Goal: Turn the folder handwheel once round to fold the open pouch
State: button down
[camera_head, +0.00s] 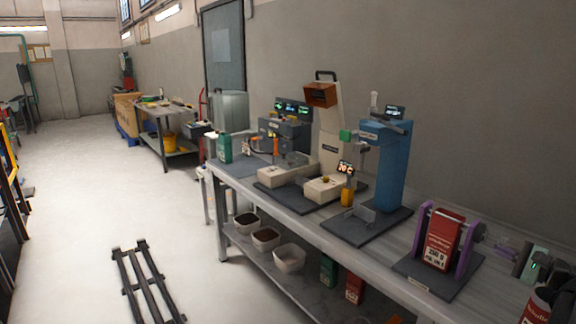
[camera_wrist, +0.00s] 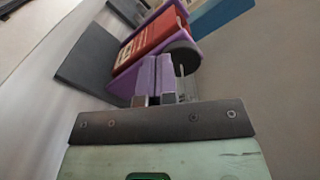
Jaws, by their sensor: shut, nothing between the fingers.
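The folder has purple side frames (camera_head: 466,253) on a dark base plate and stands at the right of the bench. A red pouch (camera_head: 442,241) stands upright between the frames; it also shows tilted in the wrist view (camera_wrist: 150,38). The dark round handwheel (camera_wrist: 184,54) is on the folder's near side in the wrist view, with a thin pale pin at its rim. My gripper (camera_head: 501,244) is right of the folder. In the wrist view its fingers (camera_wrist: 155,72) are together and empty, close to the wheel; I cannot tell if they touch it.
A blue column machine (camera_head: 391,165) stands left of the folder. Other machines fill the bench further left. White bins (camera_head: 289,258) sit on the lower shelf. A dark slatted rack (camera_head: 148,283) lies on the floor.

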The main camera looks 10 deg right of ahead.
aim_at(480, 233)
jog(key=shift+s+d, duration=0.15)
jog(key=w+r+p, duration=0.2)
jog(key=w, duration=0.3)
jog(key=shift+w+r+p, duration=0.35)
jog(key=shift+r, duration=0.05)
jog(key=shift+w, duration=0.1)
dwell(0.7)
jog(key=shift+a+f, duration=0.1)
jog(key=shift+a, duration=0.15)
